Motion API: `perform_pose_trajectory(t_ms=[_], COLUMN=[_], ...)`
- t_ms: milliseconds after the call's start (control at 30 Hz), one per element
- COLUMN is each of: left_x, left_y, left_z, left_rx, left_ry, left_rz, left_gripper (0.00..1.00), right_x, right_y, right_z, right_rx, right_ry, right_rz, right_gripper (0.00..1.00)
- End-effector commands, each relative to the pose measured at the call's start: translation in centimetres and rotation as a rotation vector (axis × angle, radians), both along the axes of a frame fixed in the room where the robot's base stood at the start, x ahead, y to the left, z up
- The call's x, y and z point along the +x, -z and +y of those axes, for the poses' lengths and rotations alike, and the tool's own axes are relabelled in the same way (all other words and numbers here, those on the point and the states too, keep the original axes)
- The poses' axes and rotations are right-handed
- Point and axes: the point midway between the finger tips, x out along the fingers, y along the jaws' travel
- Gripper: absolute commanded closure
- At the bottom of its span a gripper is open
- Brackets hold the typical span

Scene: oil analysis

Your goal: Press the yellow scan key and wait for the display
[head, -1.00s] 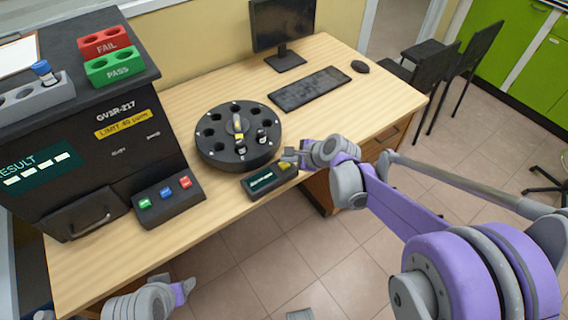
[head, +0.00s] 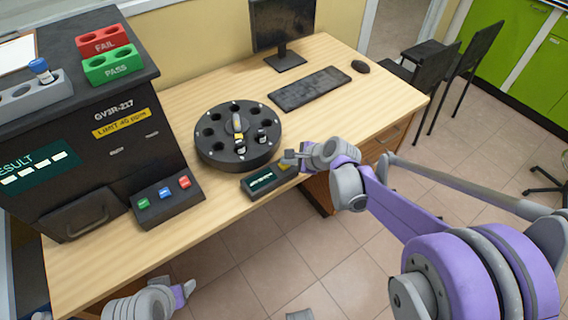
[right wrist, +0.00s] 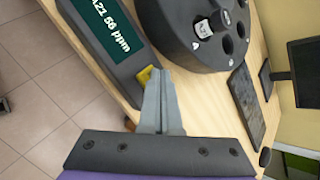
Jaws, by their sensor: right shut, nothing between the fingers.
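The dark scanner box (head: 268,182) lies near the front edge of the table. Its lit green display shows white characters in the head view; in the right wrist view the display (right wrist: 110,22) reads about "A21 56 ppm", its start cut off. The yellow scan key (head: 285,166) is at the box's right end and shows partly in the right wrist view (right wrist: 145,76). My right gripper (head: 290,156) is shut and empty, its tips at the key; I cannot tell whether they touch it. My left gripper (head: 187,288) is low at the front left, its jaws unclear.
A round black carousel (head: 205,150) with several holes and a few vials stands behind the scanner. The analyser (head: 75,115), with coloured buttons, fills the left. Keyboard (head: 310,88), mouse (head: 360,66) and monitor (head: 283,25) are at the back. Bare tabletop lies front left.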

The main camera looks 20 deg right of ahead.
Motion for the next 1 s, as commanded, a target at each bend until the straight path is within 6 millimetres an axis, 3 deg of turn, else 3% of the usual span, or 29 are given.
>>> perform_pose_trajectory(t_ms=[667, 1000], left_x=[0.0, 0.0], left_y=[0.4, -0.8], left_z=[0.0, 0.0], left_rx=[0.000, 0.000], left_ry=[0.000, 0.000], left_rz=[0.001, -0.003], left_gripper=[0.36, 0.36], right_x=[0.0, 0.0], right_y=[0.5, -1.1], right_z=[0.0, 0.0], right_rx=[0.000, -0.001], right_ry=[0.000, -0.001], right_rz=[0.000, 0.000], right_gripper=[1.00, 1.00])
